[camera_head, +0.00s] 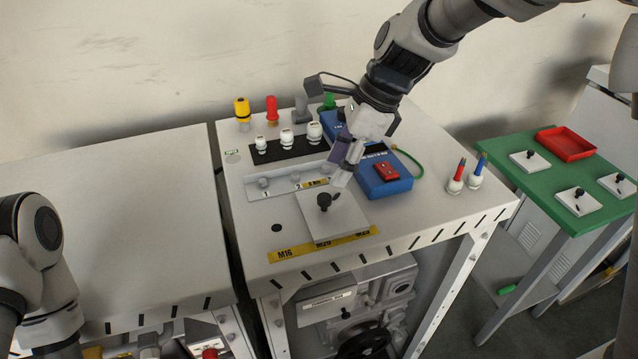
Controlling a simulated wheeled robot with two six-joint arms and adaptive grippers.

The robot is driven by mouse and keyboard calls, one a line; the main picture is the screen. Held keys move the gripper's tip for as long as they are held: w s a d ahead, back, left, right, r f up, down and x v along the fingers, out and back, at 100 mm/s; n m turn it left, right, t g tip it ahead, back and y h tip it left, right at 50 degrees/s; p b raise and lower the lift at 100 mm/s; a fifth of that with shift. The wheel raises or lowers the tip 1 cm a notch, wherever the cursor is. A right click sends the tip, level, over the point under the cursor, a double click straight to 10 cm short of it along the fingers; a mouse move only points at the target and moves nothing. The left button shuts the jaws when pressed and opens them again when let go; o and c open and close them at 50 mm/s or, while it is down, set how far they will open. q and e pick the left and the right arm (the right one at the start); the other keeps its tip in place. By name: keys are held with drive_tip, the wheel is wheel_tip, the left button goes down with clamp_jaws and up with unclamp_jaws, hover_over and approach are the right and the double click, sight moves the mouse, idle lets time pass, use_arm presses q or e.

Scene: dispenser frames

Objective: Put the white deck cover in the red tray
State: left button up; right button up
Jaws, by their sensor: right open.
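The white deck cover (346,217) is a square plate with a black knob (323,201) on top. It lies on the middle cabinet's top, just behind the yellow M16/M20 label strip. My right gripper (341,172) is open and empty. It reaches down from the upper right, just behind and right of the knob in the picture, apart from it as far as I can tell. The red tray (539,136) is on the green table at the right and looks empty. My left arm shows at the lower left edge, but its gripper is out of view.
A blue box (390,188) with a red part stands right of the cover, near my right gripper. Red and blue-tipped pieces (465,178) stand near the right edge. Several white plates with black knobs lie around the tray on the green table (497,151). The left cabinet top (120,220) is clear.

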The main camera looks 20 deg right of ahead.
sight(326, 197)
drive_tip(key=s+a+f, duration=0.1)
drive_tip(key=s+a+f+p, duration=0.1)
drive_tip(key=s+f, duration=0.1)
drive_tip(key=shift+s+a+f, duration=0.1)
drive_tip(key=shift+a, duration=0.15)
drive_tip(key=f, duration=0.1)
drive_tip(key=w, duration=0.1)
drive_tip(key=f, duration=0.1)
drive_tip(key=shift+w+a+f, duration=0.2)
drive_tip(key=shift+a+f, duration=0.05)
drive_tip(key=shift+f, duration=0.1)
drive_tip(key=shift+w+f, duration=0.2)
drive_tip(key=shift+w, duration=0.15)
drive_tip(key=shift+s+r, duration=0.15)
drive_tip(key=shift+s, duration=0.1)
drive_tip(key=c, duration=0.3)
drive_tip(key=shift+s+r, duration=0.1)
drive_tip(key=shift+s, duration=0.15)
clamp_jaws()
use_arm(q)
drive_tip(key=shift+s+r, duration=0.8)
drive_tip(key=shift+s, duration=0.15)
use_arm(e)
drive_tip(key=shift+w, duration=0.1)
